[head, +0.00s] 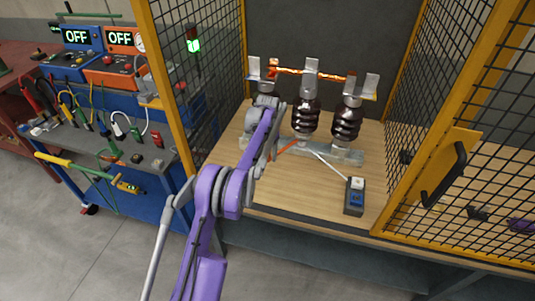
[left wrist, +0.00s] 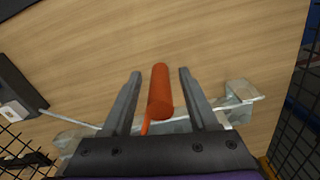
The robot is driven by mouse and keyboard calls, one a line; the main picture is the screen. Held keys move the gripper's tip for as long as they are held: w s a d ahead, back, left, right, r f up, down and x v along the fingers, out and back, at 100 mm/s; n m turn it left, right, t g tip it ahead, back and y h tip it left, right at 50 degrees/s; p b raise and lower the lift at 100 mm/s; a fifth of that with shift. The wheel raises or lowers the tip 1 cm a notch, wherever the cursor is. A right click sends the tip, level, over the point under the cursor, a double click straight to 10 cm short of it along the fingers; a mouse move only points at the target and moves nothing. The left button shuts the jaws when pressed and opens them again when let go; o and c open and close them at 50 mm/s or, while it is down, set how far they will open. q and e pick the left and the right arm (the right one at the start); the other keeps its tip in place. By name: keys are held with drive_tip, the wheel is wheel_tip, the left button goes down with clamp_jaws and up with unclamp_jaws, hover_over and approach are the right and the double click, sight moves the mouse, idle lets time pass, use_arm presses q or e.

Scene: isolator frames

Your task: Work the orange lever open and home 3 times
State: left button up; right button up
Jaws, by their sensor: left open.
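The orange lever (left wrist: 160,92) shows in the left wrist view as a round handle on a thin orange rod. In the head view a short orange stretch of the lever (head: 286,151) shows at the foot of the isolator frame (head: 345,153); my left arm hides the rest. My left gripper (left wrist: 159,75) is open, with one finger on each side of the handle. Gaps show between handle and fingers. In the head view my arm hides its fingertips. My right gripper is not seen.
A small box with a blue face (head: 354,198) sits at the bench front. Yellow-framed mesh (head: 465,145) bounds the right side. A blue tool cart (head: 160,195) stands at left.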

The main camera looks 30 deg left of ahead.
use_arm(q)
clamp_jaws()
idle(1.3)
